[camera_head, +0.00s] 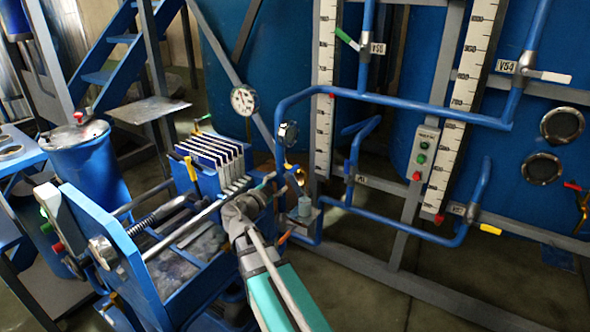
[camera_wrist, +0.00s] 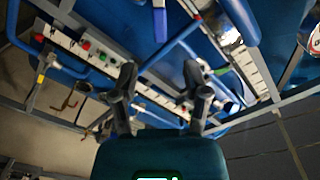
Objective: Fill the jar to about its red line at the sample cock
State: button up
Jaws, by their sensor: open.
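A small grey-blue jar (camera_head: 304,206) stands on a little bracket beside the blue pipework in the head view. Its red line and the level inside are too small to make out. Just above it is the sample cock (camera_head: 299,176), with a yellow-orange handle. My gripper (camera_head: 262,200) is to the left of the jar, at the end of the grey and teal arm, and appears apart from it. In the wrist view my gripper (camera_wrist: 160,92) has its two dark fingers spread, with nothing between them. I cannot pick out the jar in the wrist view.
A filter press (camera_head: 215,160) with white plates stands close left of my arm. Blue pipes (camera_head: 400,100), scale boards (camera_head: 468,70) and a button box (camera_head: 423,153) surround the jar's right side. A blue drum (camera_head: 90,165) stands at left. The floor at lower right is clear.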

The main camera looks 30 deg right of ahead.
aim_at(294, 169)
jog(key=x, duration=1)
jog(key=shift+d, duration=0.15)
grip_shut()
